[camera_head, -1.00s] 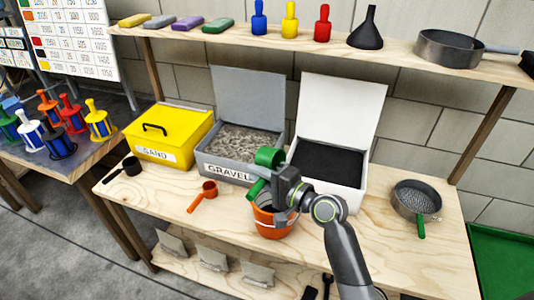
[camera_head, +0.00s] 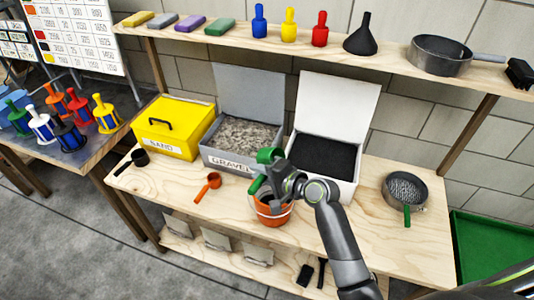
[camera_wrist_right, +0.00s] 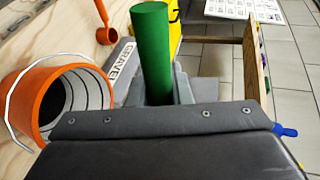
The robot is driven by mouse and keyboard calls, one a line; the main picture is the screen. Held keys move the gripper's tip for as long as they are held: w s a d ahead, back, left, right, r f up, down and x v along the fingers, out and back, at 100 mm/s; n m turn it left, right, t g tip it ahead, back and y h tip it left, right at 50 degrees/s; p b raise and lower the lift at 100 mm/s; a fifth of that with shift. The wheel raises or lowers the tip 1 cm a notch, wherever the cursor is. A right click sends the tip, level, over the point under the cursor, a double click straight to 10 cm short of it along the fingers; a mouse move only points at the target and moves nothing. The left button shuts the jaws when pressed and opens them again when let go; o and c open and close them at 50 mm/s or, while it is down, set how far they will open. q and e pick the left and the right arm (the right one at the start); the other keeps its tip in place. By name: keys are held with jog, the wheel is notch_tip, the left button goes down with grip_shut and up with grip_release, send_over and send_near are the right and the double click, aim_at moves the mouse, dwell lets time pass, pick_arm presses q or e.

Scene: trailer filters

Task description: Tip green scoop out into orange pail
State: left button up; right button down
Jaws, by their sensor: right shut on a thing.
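My right gripper (camera_head: 279,189) is shut on the handle of the green scoop (camera_head: 268,156). It holds the scoop in the air, close above the orange pail (camera_head: 271,217). The scoop's cup is up at the gravel box's front corner in the head view, and the handle end points down to the left. Its contents cannot be seen. In the right wrist view the green handle (camera_wrist_right: 151,48) stands up from the jaws, and the orange pail (camera_wrist_right: 28,95) is to the left, its inside dark with ridged walls. My left gripper is not in view.
The open gravel box (camera_head: 240,163) and the open white box (camera_head: 345,183) of dark material stand behind the pail. A yellow sand box (camera_head: 172,128), an orange scoop (camera_head: 207,187) and a black scoop (camera_head: 133,162) are left. A sieve (camera_head: 406,190) lies right.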

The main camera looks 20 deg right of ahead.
notch_tip(320, 180, up, 2)
jog(key=g+h+p, duration=0.3)
jog(key=g, duration=0.1)
jog(key=g+h+p, duration=0.3)
jog(key=g+h, duration=0.1)
jog(key=g, duration=0.1)
jog(key=shift+r+p, duration=0.15)
jog(key=shift+p, duration=0.25)
dwell(0.3)
dwell(0.4)
